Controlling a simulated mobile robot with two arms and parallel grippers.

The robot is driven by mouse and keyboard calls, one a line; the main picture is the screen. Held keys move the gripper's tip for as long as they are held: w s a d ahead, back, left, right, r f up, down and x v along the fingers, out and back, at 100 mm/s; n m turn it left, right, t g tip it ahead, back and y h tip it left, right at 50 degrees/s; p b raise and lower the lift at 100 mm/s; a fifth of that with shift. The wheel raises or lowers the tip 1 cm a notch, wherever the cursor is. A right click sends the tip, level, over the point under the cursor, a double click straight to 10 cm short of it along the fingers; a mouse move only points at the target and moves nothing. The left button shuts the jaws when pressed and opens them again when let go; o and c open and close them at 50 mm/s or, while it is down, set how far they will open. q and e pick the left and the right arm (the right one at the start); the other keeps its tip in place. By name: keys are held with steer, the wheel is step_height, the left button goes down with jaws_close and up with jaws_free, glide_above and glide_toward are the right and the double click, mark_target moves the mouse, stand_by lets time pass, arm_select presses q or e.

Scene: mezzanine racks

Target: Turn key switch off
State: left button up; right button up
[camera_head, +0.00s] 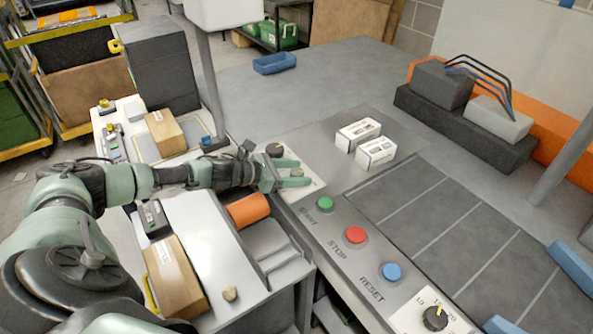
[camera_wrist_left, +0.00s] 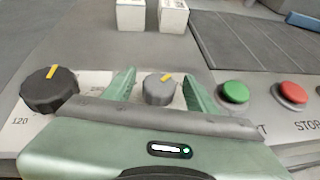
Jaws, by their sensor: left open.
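My left gripper (camera_head: 298,172) is open over the panel, also seen in the left wrist view (camera_wrist_left: 159,78). Its two green fingers stand on either side of the grey switch, with visible gaps. A larger black knob with a yellow mark (camera_wrist_left: 50,90) is left of the fingers; it also shows in the head view (camera_head: 275,149). My right gripper is not in view.
Right of the gripper are the green START button (camera_head: 353,204), red STOP button (camera_head: 355,234) and blue RESET button (camera_head: 391,271). Another black knob (camera_head: 435,317) is at the bottom right. Two small white boxes (camera_head: 358,133) (camera_head: 376,152) stand behind the panel.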

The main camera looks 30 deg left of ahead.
arm_select(q)
jaws_close()
